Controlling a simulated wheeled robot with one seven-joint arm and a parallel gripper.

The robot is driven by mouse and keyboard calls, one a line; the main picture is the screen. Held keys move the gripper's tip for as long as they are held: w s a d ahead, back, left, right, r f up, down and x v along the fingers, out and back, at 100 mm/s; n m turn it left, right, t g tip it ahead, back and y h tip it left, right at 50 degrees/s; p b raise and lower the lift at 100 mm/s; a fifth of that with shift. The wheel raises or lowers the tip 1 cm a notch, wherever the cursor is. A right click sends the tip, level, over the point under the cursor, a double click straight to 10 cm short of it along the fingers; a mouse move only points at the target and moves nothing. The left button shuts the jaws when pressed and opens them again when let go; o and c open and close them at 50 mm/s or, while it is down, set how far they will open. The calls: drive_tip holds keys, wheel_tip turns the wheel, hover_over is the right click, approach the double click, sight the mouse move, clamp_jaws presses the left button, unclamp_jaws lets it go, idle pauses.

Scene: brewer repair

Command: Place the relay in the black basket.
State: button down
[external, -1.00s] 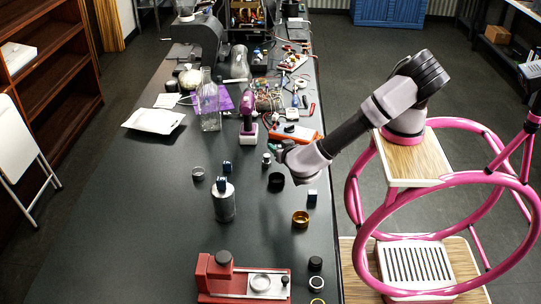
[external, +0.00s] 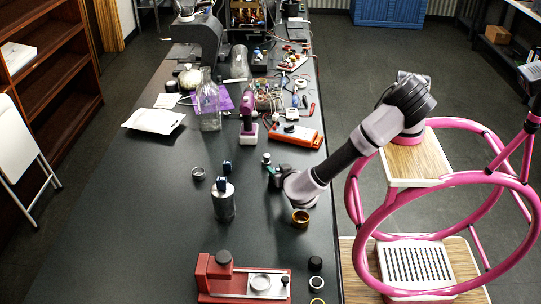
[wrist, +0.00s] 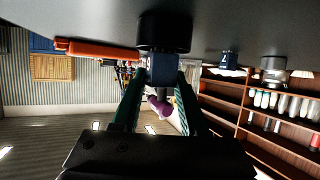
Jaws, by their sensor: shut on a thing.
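My gripper (wrist: 160,88) is shut on a small dark blue block, which looks like the relay (wrist: 162,69). In the wrist view, which is upside down, the block sits between the two green fingertips. The black basket (wrist: 165,32), a short round black cup, stands on the table just beyond the block and overlaps it in that view. I cannot tell whether they touch. In the external view my gripper (external: 271,170) is low over the table's right half. The held block cannot be made out there, and the dark basket blends with the gripper.
Another blue block (external: 227,167) lies left of the gripper, near a metal cylinder (external: 224,205) with a blue block on top. An orange-red device (external: 295,136) lies behind. The table's front left is clear.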

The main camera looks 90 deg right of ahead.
sight(277, 169)
drive_tip(key=shift+f, duration=0.4)
drive_tip(key=shift+c, duration=1.8)
unclamp_jaws()
drive_tip(key=shift+r, duration=3.55)
